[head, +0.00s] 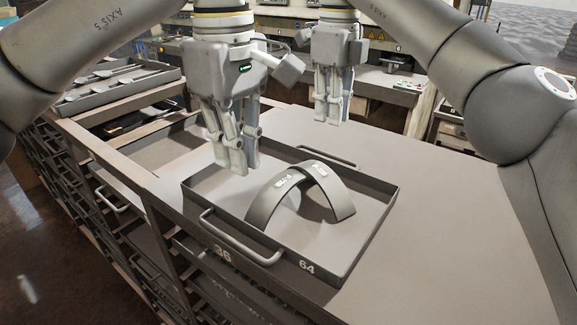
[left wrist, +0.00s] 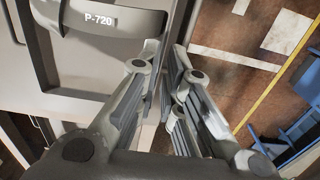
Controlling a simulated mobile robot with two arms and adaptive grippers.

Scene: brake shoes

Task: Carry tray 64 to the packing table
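Tray 64 (head: 359,247) is a shallow grey tray with a bar handle (head: 240,240) on its near side and another handle (head: 327,156) on its far side. It rests on the grey cabinet top.
Another tray (head: 115,85) with several parts lies on the rack at the back left. Shelves with more trays and handles fill the cabinet front below. A workbench (head: 385,82) stands at the back. The cabinet top (head: 440,215) right of tray 64 is clear.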

